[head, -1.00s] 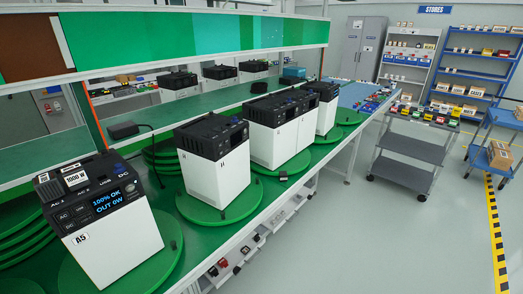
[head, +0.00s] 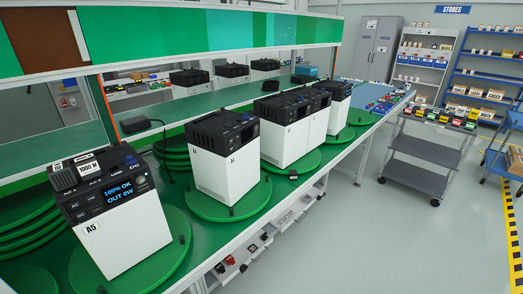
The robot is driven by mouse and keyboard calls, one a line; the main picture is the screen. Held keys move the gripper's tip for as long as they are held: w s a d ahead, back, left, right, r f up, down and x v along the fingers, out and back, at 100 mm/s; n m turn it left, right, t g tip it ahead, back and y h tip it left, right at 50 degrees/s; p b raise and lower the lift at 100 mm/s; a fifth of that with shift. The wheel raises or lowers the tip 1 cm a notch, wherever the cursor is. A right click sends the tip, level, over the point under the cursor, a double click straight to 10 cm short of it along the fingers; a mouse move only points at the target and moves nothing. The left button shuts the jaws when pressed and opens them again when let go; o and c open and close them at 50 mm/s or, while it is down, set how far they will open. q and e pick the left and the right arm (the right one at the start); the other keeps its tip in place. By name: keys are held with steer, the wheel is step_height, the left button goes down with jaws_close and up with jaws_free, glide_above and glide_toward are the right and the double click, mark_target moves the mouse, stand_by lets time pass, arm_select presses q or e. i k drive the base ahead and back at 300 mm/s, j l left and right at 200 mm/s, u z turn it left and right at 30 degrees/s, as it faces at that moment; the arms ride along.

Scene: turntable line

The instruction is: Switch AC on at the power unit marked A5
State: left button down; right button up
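The power unit marked A5 (head: 115,215) stands upright on a green turntable at the lower left in the head view. It has a white body and a black top panel. Its lit display (head: 123,192) reads "100% OK" and "OUT 0W". An AC button (head: 75,205) sits left of the display, with a DC button below it. A small label marked A5 (head: 92,227) is under the panel at the left. A "1000 W" label lies on its top. Neither of my grippers is in view.
The unit's green turntable (head: 178,262) rests on the long green bench. More white units stand on turntables beyond, the nearest a separate unit (head: 228,165). A grey cart (head: 420,165) stands on the right. The floor between bench and cart is clear.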

mark_target(77, 204)
steer(key=u, duration=1.3)
